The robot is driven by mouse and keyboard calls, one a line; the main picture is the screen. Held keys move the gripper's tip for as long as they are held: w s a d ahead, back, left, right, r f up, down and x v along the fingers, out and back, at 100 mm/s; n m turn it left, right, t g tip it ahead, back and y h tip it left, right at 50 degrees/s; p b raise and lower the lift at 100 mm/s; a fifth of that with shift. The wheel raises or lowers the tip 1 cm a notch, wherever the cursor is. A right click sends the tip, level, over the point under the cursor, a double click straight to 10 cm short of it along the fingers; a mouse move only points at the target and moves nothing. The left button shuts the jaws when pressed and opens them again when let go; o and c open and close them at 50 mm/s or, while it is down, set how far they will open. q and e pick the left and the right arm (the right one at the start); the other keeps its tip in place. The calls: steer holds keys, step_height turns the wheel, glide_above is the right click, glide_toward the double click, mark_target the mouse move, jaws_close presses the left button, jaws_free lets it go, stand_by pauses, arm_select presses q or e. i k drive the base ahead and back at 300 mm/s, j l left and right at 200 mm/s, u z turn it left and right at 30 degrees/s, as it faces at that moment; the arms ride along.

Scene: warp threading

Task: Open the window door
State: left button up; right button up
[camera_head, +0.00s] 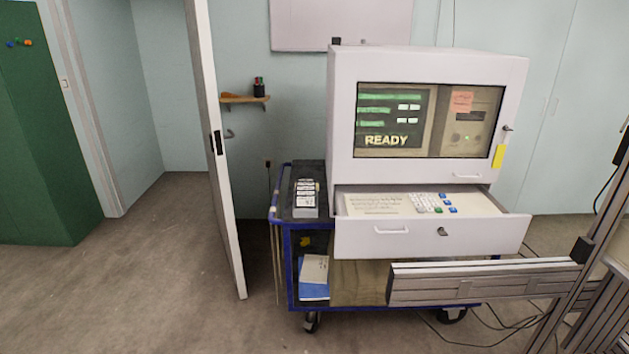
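The window door (430,120) is the white-framed front of a white computer cabinet (430,64), with a large clear pane. It looks shut. Behind the pane a screen shows green lines and "READY", beside a beige panel with a pink note. A small white handle (468,177) sits at the door's lower right. A lock with a key (508,128) and a hanging yellow tag (498,156) is at its right edge. Neither of my grippers is in view.
Below the door a drawer (365,240) is pulled out, with a keyboard (425,203) in it. The cabinet stands on a blue wheeled cart (290,270). An aluminium bar (480,281) crosses in front at lower right. Cables lie on the floor. Floor at left is clear.

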mark_target(351, 69)
steer(key=i+j+z, duration=0.2)
steer(key=i+j, duration=0.6)
steer(key=i, duration=0.25)
steer(key=i+j+z, duration=0.2)
steer(key=i+j, duration=0.7)
steer(key=i, duration=0.15)
